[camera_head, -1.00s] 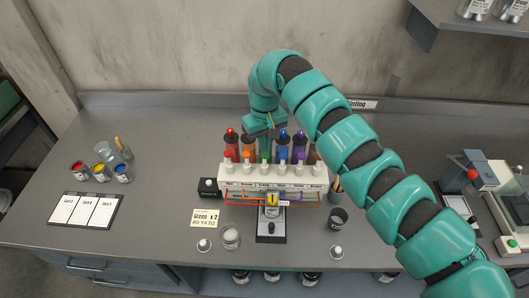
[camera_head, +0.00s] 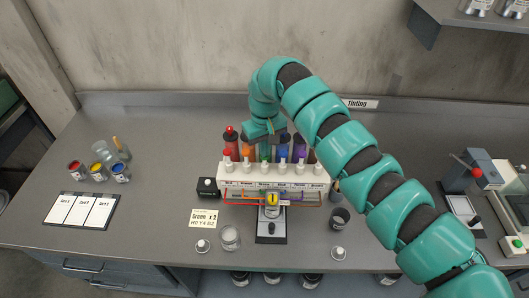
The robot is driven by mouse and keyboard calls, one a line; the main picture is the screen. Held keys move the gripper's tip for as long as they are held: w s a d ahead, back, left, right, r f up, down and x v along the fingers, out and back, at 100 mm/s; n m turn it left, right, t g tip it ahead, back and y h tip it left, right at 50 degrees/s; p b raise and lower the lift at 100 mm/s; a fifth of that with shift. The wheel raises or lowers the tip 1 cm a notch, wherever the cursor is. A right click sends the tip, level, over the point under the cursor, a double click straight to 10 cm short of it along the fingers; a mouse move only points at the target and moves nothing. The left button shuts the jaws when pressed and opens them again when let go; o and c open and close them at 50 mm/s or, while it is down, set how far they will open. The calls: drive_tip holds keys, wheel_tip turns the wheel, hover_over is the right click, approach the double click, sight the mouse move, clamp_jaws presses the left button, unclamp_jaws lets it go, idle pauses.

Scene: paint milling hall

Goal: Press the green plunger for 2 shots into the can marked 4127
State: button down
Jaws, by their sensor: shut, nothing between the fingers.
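The tinting dispenser (camera_head: 272,170) stands mid-bench with a row of coloured canisters behind its white front. The green canister (camera_head: 265,151) is near the middle of the row. My gripper (camera_head: 264,138) is shut and points down over it; its fingers hide the green plunger top, so I cannot tell whether they touch it. A small can (camera_head: 272,212) stands on a dark base under the dispenser's front. Its marking is too small to read, so I cannot tell whether it is 4127.
A note card (camera_head: 203,218) lies front left of the dispenser. A glass jar (camera_head: 230,238) and a dark cup (camera_head: 339,218) stand at the front. Paint pots (camera_head: 98,171) and a chart board (camera_head: 83,211) are at left. A press-like device (camera_head: 472,173) is at right.

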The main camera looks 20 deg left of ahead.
drive_tip(key=shift+f, duration=0.35)
drive_tip(key=shift+r, duration=1.85)
drive_tip(key=shift+f, duration=0.15)
drive_tip(key=shift+f+b, duration=1.5)
drive_tip(key=shift+f, duration=0.2)
drive_tip(key=shift+r, duration=0.15)
drive_tip(key=shift+r+p, duration=0.45)
drive_tip(key=shift+r, duration=1.25)
